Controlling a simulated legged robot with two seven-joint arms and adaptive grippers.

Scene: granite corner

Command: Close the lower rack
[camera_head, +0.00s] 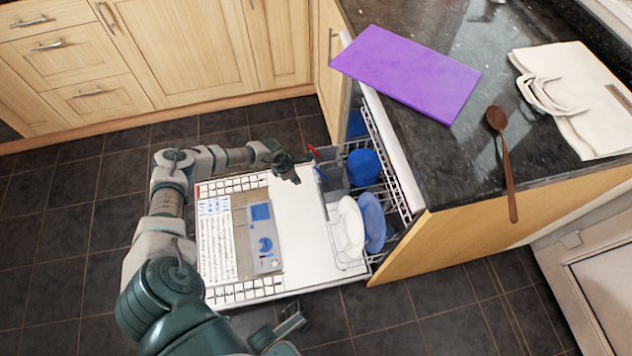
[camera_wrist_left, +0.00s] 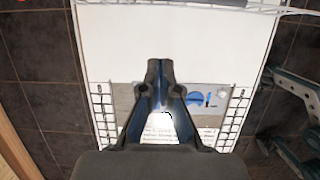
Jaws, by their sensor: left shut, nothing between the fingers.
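The lower rack (camera_head: 345,258) is a wire rack partly out over the open, lowered dishwasher door (camera_head: 305,225). It holds a white plate (camera_head: 349,228), a blue plate (camera_head: 373,222) and a blue cup (camera_head: 363,167). In the left wrist view a strip of the rack's wire (camera_wrist_left: 215,6) crosses the top edge. My left gripper (camera_head: 296,178) is above the door, left of the rack's front and apart from it. Its fingertips (camera_wrist_left: 160,66) are together and empty. My right gripper (camera_head: 297,322) is low at the bottom, beside the door; its finger opening is unclear.
The dark granite counter (camera_head: 440,165) overhangs the rack. A purple board (camera_head: 405,72), a wooden spoon (camera_head: 505,160) and a cream cloth bag (camera_head: 580,95) lie on it. Wooden cabinets (camera_head: 180,50) stand behind. Dark tiled floor (camera_head: 60,220) is clear left of the door.

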